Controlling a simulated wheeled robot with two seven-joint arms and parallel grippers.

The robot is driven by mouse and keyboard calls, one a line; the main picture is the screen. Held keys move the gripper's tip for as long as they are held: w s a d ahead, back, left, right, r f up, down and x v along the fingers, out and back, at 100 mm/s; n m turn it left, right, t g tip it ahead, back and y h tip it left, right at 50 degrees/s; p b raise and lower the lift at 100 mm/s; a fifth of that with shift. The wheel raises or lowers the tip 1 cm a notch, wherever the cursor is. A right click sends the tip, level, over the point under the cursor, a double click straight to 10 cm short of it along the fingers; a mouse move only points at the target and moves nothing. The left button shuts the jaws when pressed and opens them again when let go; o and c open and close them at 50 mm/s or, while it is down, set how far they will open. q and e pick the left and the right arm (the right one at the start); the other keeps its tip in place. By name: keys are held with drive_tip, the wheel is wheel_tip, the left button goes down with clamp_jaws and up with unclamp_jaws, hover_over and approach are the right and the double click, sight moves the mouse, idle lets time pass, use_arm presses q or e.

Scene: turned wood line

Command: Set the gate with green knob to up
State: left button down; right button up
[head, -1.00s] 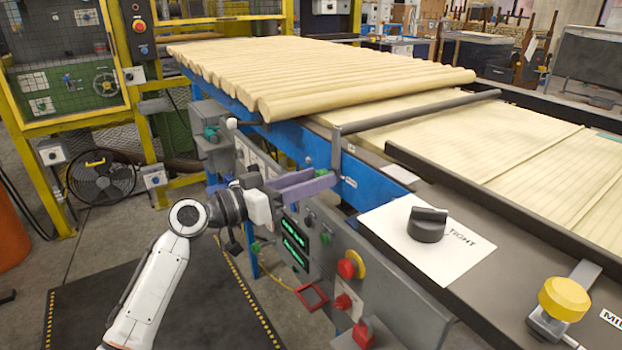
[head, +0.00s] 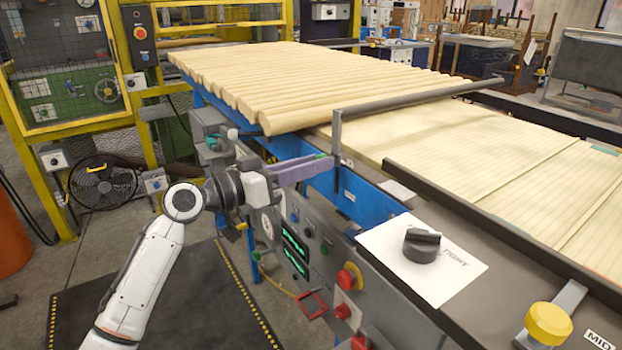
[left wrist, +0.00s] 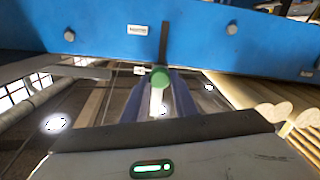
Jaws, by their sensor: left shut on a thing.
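The gate is a dark bar (head: 420,93) across the line, with an upright post (head: 337,135) at its near end beside the blue rail. The bar stands raised above the pale boards, in front of the turned wood poles. Its green knob (left wrist: 158,78) shows between my fingers in the left wrist view, with a pale stem below it. My left gripper (head: 322,165) is shut on the green knob at the post; its lavender fingers hide most of the knob in the head view. My right gripper is not in view.
A grey control panel (head: 325,262) with red buttons and green displays hangs below the rail. A black dial (head: 422,246) and a yellow knob (head: 548,323) sit on the near ledge. The pale poles (head: 300,85) lie just behind the gate.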

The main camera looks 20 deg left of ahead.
use_arm(q)
drive_tip(key=shift+r, duration=0.65)
drive_tip(key=c, duration=1.4)
unclamp_jaws()
drive_tip(key=shift+c, duration=0.2)
drive_tip(key=shift+f, duration=0.1)
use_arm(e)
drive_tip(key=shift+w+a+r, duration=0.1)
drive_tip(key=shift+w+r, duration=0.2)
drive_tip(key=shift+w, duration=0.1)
use_arm(q)
drive_tip(key=b+v, duration=0.2)
drive_tip(key=v, duration=0.8)
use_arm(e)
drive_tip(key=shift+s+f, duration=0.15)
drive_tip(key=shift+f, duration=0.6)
use_arm(q)
drive_tip(key=shift+s+a, duration=0.15)
